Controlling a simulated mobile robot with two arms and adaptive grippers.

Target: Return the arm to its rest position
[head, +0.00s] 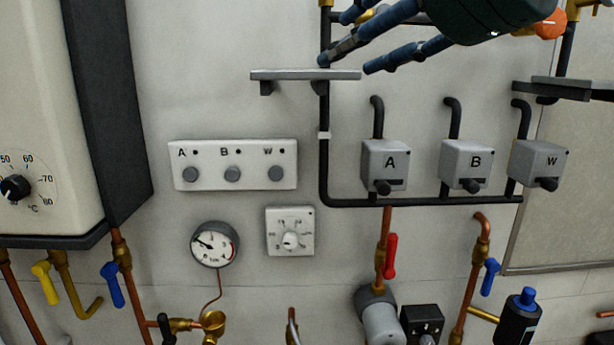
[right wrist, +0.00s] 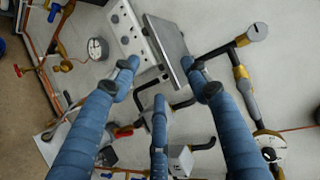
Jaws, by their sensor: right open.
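My right gripper (head: 347,62) reaches in from the top right of the head view, with its blue fingers spread open and empty. Its fingertips appear just above and beside the small grey wall shelf (head: 290,74); I cannot tell whether they touch it. In the right wrist view the gripper (right wrist: 160,70) shows three blue fingers, with the shelf (right wrist: 172,50) beyond and between the tips. Nothing shows on the shelf's top. My left gripper is in neither view.
Below the shelf are a switch panel (head: 233,164), a pressure gauge (head: 214,244) and a dial plate (head: 290,231). Valve boxes A (head: 385,162), B (head: 466,164) and W (head: 538,162) hang on black pipes. A boiler (head: 40,110) stands left. A dark shelf (head: 570,90) juts out right.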

